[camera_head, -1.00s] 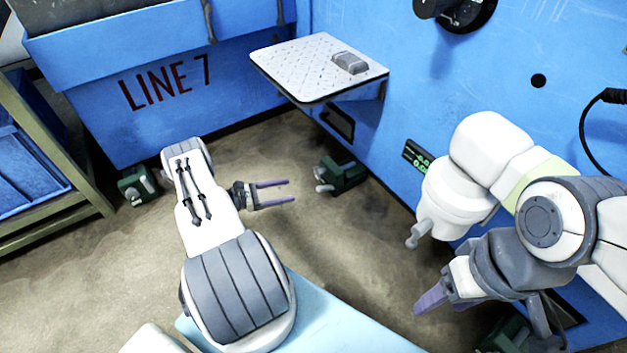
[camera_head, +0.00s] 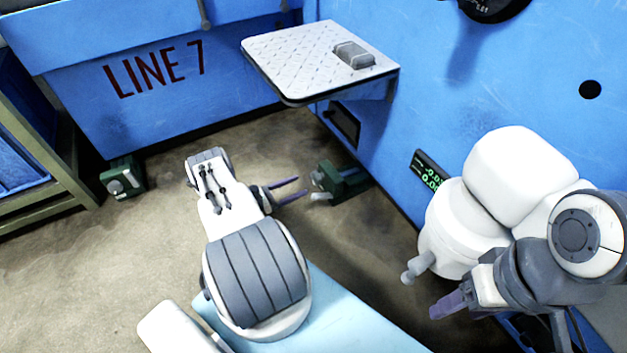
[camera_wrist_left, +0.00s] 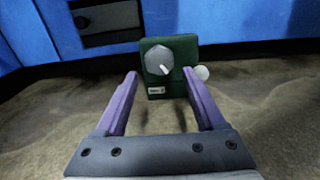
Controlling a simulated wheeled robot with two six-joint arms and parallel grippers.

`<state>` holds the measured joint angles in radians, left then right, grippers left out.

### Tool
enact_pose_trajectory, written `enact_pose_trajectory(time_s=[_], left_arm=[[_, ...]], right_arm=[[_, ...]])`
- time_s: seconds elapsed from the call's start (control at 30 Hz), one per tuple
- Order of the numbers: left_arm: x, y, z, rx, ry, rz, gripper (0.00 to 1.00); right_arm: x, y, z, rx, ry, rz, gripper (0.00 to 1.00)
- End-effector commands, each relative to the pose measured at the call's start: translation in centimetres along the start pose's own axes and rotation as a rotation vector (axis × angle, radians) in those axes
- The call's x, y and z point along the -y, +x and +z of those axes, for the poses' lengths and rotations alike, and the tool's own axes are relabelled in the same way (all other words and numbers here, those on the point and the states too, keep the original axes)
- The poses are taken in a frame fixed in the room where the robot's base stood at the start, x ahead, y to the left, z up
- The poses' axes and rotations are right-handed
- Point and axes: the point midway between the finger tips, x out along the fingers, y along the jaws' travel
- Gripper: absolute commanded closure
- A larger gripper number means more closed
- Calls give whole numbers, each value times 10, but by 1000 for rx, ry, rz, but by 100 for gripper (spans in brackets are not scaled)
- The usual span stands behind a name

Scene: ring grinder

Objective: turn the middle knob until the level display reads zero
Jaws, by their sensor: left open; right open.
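A green box (camera_head: 343,182) stands on the floor below the shelf, between another green box and the right-hand side of the view. In the left wrist view its grey round knob (camera_wrist_left: 159,60) with a white pointer mark faces me; a label sits below it, too small to read. My left gripper (camera_head: 301,187) is open, its purple fingers apart and pointing at this box; the knob appears between the fingertips, with no clear contact. The level display (camera_head: 429,170) on the blue wall shows green digits, partly hidden by my right arm. My right gripper (camera_head: 440,309) is open and empty at lower right.
Another green knob box (camera_head: 123,178) stands at the left by the blue LINE 7 panel (camera_head: 154,70). A metal shelf (camera_head: 300,60) carrying a grey block (camera_head: 354,54) overhangs the floor behind the middle box. A rack (camera_head: 65,165) stands at far left.

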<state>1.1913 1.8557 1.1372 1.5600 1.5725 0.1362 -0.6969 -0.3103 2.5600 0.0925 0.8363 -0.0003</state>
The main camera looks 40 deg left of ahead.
Motion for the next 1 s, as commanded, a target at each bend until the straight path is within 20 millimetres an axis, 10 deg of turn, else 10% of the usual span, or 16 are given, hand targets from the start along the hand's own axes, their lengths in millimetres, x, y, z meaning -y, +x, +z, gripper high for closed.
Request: enact_pose_trajectory(time_s=[0.3, 0.73, 0.9, 1.0], left_arm=[[0, 53, -2, 0, 2, -1, 29], [1, 66, 0, 0, 1, -1, 29], [1, 66, 0, 0, 1, -2, 90], [1, 66, 0, 0, 2, -2, 97]], right_arm=[[-2, 21, 1, 0, 0, 0, 39], [-2, 23, 1, 0, 0, 0, 39], [-2, 23, 1, 0, 0, 0, 39], [-2, 23, 1, 0, 0, 0, 39]])
